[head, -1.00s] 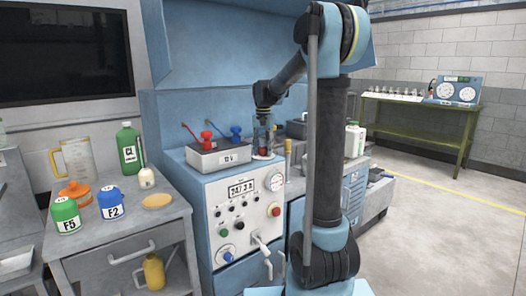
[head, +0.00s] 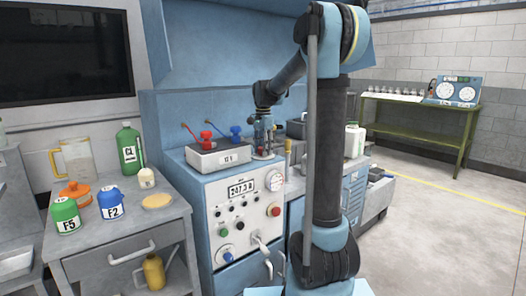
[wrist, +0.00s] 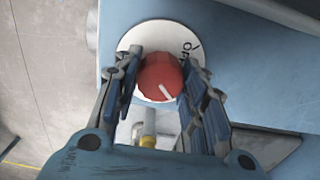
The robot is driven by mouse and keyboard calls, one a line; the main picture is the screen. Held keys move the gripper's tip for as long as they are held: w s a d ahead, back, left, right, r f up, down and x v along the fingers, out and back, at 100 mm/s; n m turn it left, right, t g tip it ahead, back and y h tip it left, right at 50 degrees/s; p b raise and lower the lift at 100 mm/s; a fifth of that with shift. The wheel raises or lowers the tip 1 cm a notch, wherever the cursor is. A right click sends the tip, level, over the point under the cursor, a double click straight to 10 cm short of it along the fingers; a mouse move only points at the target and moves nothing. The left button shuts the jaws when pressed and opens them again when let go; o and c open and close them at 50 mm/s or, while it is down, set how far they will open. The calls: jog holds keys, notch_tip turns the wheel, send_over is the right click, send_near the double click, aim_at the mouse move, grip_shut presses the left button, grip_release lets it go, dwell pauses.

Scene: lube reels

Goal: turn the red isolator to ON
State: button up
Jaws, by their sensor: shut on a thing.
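The red isolator (wrist: 160,77) is a round red knob with a white pointer line, on a white round plate (wrist: 135,38) in the wrist view. The pointer line slants toward the lower right of the picture. Dark lettering shows on the plate's upper right, partly covered by a finger. My gripper (wrist: 162,82) has one finger on each side of the knob and is shut on it. In the head view my gripper (head: 263,142) is above the blue cabinet's top, and the knob is largely hidden there.
A grey box labelled 12 V (head: 220,156) with red and blue terminals stands just left of my gripper. The blue cabinet's front panel (head: 240,215) carries a display, a gauge and several knobs. A yellow-collared post (wrist: 148,140) shows below the knob in the wrist view.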

jog(key=shift+a, duration=0.1)
dwell(0.3)
jog(key=o, duration=1.1)
jog(key=shift+c, duration=0.2)
notch_tip(320, 180, up, 12)
jog(key=s+d+f+n+t, duration=0.1)
jog(key=s+d+f+n, duration=0.3)
jog(key=s, duration=0.5)
jog(key=s+d+f+n, duration=0.1)
jog(key=s+d+f, duration=0.1)
jog(key=s+f, duration=0.65)
jog(key=s+d+f+n+t, duration=0.1)
jog(key=s+d+f+n, duration=0.25)
jog(key=s, duration=0.75)
jog(key=s+d+f+n, duration=0.1)
jog(key=s+f+n, duration=0.2)
jog(key=s+f, duration=0.5)
notch_tip(320, 180, down, 4)
jog(key=shift+s+r, duration=0.15)
jog(key=shift+s, duration=0.15)
